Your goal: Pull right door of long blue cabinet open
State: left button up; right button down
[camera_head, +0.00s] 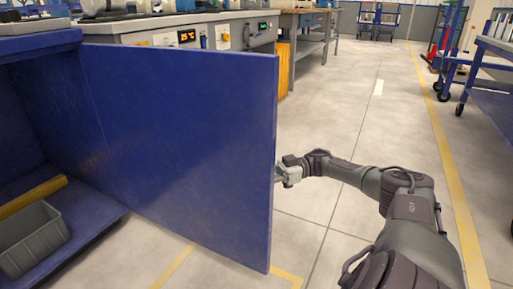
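The blue cabinet (72,195) stands at the left, with its inside showing. Its right door (185,150) is swung wide open, and I see the door's inner face. My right arm comes in from the lower right. My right gripper (281,173) is at the door's free edge, on its outer side. The door hides the fingertips and any handle there, so I cannot tell whether the gripper holds anything. My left gripper is not in view.
A grey bin (32,238) and a yellow bar (32,196) lie inside the cabinet. A grey machine bench (150,30) with displays stands behind the door. A blue cart (492,75) is at the far right. The tiled floor (345,115) between them is clear.

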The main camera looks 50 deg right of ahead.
jog(key=shift+d+f, duration=0.1)
jog(key=shift+d, duration=0.05)
jog(key=c, duration=1.2)
grip_release()
jog(key=shift+d, duration=0.1)
jog(key=v, duration=0.7)
jog(key=shift+s+d, duration=0.1)
